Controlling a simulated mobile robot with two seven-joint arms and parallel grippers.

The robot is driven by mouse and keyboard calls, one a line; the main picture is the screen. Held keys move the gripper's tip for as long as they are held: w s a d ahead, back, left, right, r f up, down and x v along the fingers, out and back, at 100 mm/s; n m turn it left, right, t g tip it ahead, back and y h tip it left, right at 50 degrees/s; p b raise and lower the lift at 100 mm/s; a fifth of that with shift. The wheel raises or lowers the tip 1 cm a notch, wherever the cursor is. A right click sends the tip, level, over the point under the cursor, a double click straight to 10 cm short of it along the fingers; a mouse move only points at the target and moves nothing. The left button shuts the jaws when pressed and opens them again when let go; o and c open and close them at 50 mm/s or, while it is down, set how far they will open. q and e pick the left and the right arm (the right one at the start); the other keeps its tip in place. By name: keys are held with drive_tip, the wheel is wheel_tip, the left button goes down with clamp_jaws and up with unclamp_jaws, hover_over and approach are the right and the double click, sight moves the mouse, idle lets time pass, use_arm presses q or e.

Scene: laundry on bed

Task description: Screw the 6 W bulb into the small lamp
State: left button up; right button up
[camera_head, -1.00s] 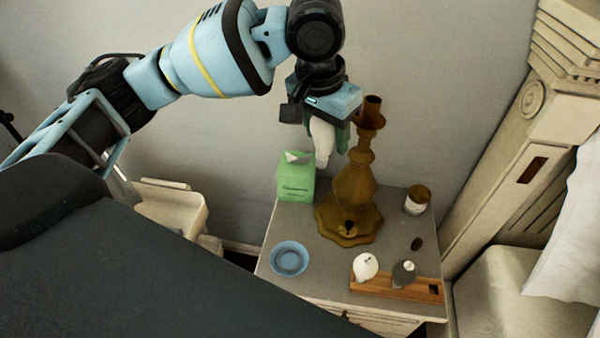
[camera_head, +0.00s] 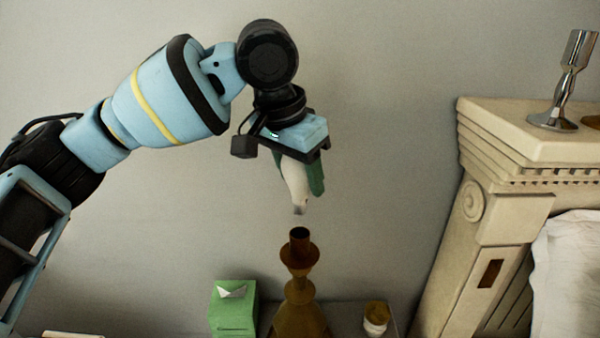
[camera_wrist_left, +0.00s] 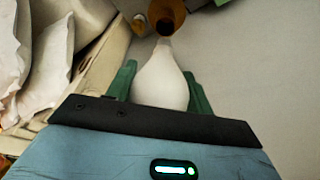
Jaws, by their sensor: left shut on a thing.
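My left gripper (camera_head: 300,180) is shut on a white bulb (camera_head: 295,187), whose narrow end points down and slightly right. In the head view the bulb's end appears just above the open socket of a brown-gold lamp (camera_head: 298,262), with a gap between them. The left wrist view shows the bulb (camera_wrist_left: 160,82) between the green fingers, its narrow end towards the lamp's socket (camera_wrist_left: 166,14). I cannot read a wattage on the bulb. The lamp's base is below the head view. My right gripper is not in view.
A green tissue box (camera_head: 233,307) stands left of the lamp, and a small jar (camera_head: 376,318) stands right of it. A shiny metal stand (camera_head: 565,85) is on the pale carved bedpost (camera_head: 490,160) at right. The wall behind is bare.

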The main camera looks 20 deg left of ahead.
sight(298, 202)
use_arm(q)
drive_tip(key=shift+s, duration=0.1)
drive_tip(key=shift+f, duration=0.1)
drive_tip(key=shift+f, duration=2.75)
drive_tip(key=shift+f, duration=0.35)
drive_tip(key=o, duration=1)
drive_tip(key=shift+o, duration=0.2)
drive_tip(key=shift+v, duration=3.9)
